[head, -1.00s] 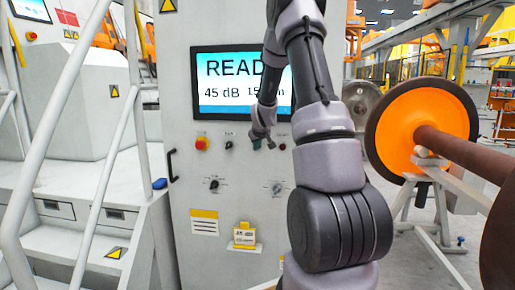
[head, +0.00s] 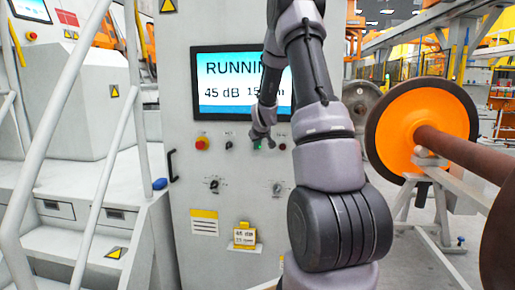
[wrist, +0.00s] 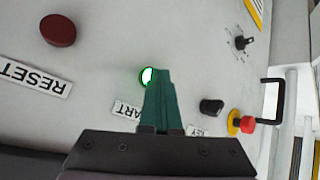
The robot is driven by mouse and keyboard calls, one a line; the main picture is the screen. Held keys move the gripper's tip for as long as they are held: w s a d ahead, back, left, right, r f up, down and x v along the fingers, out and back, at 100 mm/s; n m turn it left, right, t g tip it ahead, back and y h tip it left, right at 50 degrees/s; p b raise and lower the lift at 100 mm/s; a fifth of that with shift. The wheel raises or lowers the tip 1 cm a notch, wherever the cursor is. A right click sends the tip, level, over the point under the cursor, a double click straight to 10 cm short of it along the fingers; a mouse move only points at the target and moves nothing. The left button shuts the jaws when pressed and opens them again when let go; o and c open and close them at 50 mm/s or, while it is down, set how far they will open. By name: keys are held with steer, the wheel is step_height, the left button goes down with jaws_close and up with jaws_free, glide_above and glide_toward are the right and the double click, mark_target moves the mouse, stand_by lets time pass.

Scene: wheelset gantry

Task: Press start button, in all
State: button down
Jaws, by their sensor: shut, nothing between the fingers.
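The control cabinet (head: 182,108) stands in front of me with a screen (head: 225,90) that reads "RUNNIN", the rest hidden by my arm. The start button (wrist: 147,76) is lit green in the wrist view, above a partly hidden "START" label (wrist: 127,109). My gripper (wrist: 162,72) is shut and empty, its fingertips at the right edge of the button and covering part of it. I cannot tell whether they touch it. In the head view my gripper (head: 262,143) is at the panel below the screen.
A red button (wrist: 58,30) with a "RESET" label (wrist: 33,78), a key switch (wrist: 211,106) and a red emergency stop on yellow (head: 202,143) are close by. A white stair railing (head: 70,120) is on the left. An orange wheelset (head: 415,115) stands on the right.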

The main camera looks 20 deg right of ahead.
steer(key=shift+s, duration=0.15)
steer(key=shift+s+a, duration=0.45)
steer(key=shift+s, duration=0.1)
steer(key=shift+s+a, duration=0.7)
steer(key=shift+s, duration=0.35)
steer(key=shift+s+a, duration=0.7)
steer(key=shift+s, duration=0.35)
steer(key=shift+r, duration=0.1)
